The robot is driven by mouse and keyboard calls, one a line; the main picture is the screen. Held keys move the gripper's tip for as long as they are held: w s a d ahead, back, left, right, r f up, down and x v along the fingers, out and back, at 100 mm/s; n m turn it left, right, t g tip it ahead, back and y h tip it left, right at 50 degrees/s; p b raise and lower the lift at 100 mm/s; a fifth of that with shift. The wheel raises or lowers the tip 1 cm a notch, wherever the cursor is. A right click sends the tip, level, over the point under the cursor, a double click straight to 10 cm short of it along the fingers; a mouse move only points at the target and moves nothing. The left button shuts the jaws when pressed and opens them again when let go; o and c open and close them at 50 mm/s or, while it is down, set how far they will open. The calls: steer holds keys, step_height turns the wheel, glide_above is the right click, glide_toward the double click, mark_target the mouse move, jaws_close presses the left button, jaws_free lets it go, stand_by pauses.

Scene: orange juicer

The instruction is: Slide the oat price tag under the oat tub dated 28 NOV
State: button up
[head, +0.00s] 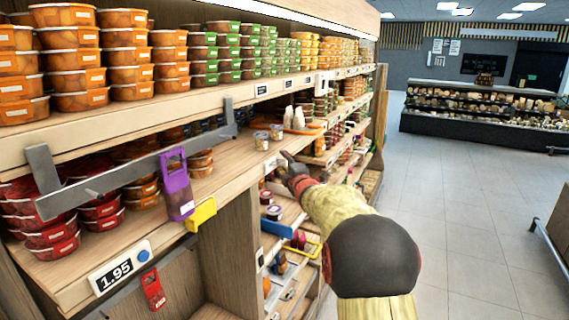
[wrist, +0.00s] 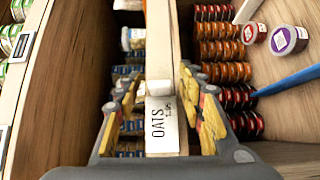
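The oat price tag (wrist: 162,125) is a white card reading OATS, on the shelf's front edge in the wrist view. My gripper (wrist: 160,84) has its yellow-padded fingers spread on both sides of the tag and edge, and I see no clear grip on it. In the head view my gripper (head: 289,167) is at the shelf's front edge, beside a small white tag. Two small pale tubs, a near one (head: 262,141) and a far one (head: 277,132), stand on the shelf just behind. Their dates are too small to read, so I cannot tell which is 28 NOV.
A purple tag holder (head: 176,186), yellow clip (head: 201,214) and 1.95 price tag (head: 119,270) hang along the near shelf edge. A grey bracket bar (head: 135,176) crosses above it. White bottles (head: 294,117) stand beyond the tubs.

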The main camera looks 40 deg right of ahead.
steer(key=c, duration=0.3)
jaws_close()
stand_by(0.6)
